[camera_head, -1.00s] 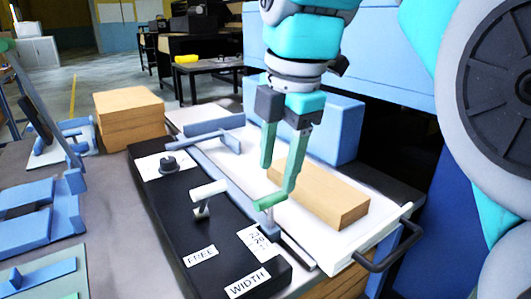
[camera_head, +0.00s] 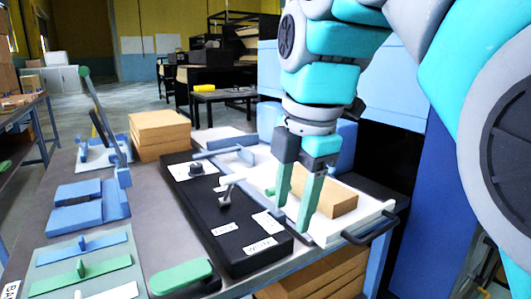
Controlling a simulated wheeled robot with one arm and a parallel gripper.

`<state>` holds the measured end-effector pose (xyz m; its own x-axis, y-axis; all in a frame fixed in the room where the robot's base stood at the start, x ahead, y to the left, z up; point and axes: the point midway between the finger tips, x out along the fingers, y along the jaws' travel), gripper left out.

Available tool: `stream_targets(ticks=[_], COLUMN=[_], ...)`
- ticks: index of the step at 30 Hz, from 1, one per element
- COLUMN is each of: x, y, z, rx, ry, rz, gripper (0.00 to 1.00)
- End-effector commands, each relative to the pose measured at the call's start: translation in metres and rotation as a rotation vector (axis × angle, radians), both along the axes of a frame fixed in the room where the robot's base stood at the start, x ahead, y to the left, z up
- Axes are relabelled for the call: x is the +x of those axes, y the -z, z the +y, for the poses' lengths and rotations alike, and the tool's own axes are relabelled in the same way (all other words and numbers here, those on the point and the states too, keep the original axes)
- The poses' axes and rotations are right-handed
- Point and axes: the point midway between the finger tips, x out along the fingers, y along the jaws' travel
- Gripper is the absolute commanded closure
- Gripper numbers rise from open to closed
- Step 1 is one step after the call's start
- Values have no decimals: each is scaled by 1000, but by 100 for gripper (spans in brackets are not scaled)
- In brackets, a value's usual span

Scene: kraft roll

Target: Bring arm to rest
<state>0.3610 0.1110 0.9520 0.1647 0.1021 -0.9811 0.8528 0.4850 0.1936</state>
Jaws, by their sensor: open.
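My gripper (camera_head: 292,214) hangs down from my turquoise and grey arm in the right half of the view. Its two green fingers are apart, with nothing seen between them. A tan block (camera_head: 335,200) lies in the tray, partly hidden behind the fingers. A white-handled lever (camera_head: 232,179) stands on the panel, left of my gripper.
Blue fixtures (camera_head: 80,205) and a stack of tan blocks (camera_head: 160,133) stand on the grey table's left part. A rounded green piece (camera_head: 182,275) is at its front edge. The tray's dark handle (camera_head: 372,230) juts out right. A blue cabinet (camera_head: 435,180) is close on the right.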

Motion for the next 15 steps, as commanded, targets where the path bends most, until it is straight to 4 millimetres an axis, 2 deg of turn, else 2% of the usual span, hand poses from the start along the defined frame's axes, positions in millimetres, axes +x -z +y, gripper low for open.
stream_targets(ticks=[10,15], x=[-5,-11], y=[31,57], z=[-16,-28], rx=[23,34], ry=[240,427], rz=[56,102], gripper=[43,43])
